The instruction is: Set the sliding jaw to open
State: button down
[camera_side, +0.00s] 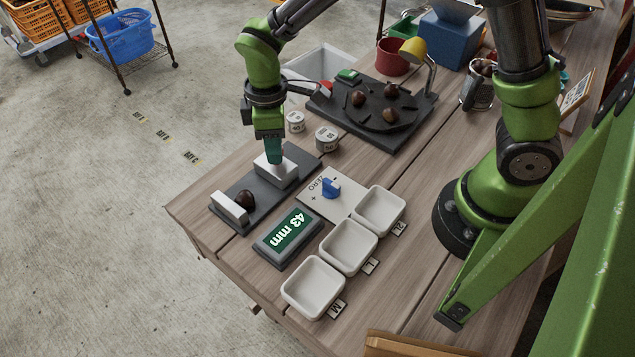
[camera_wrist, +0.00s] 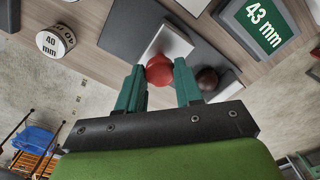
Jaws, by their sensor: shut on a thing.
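The white sliding jaw (camera_side: 272,175) stands on the dark grey gauge base (camera_side: 305,155). Its red knob (camera_wrist: 159,72) shows in the wrist view between the fingertips of my gripper (camera_wrist: 160,67). In the side view, my gripper (camera_side: 273,156) points down onto the jaw and hides the knob. The gripper is shut on the knob. A brown chestnut (camera_side: 245,199) lies between the sliding jaw and the white fixed jaw (camera_side: 229,208); it also shows in the wrist view (camera_wrist: 207,79). I cannot tell whether the sliding jaw touches it. The display (camera_side: 288,236) reads 43 mm.
A blue knob (camera_side: 330,187) sits on a ZERO plate beside the gauge. Several white trays (camera_side: 313,287) line the table's front. Small labelled cylinders (camera_side: 326,139) stand behind. A dark platform (camera_side: 397,145) holds chestnuts on a disc. A yellow-headed lamp (camera_side: 413,51) stands at its back.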

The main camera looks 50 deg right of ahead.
jog(key=c, duration=0.7)
grip_release()
jog(key=shift+c, duration=0.2)
notch_tip(320, 180, up, 17)
jog(key=s+d+m+t+y, duration=0.2)
jog(key=s+d+m+t, duration=0.5)
jog(key=s+d+m, duration=0.4)
jog(key=shift+s+d+r+m, duration=0.35)
jog(key=shift+s+m, duration=0.65)
jog(key=shift+s, duration=0.2)
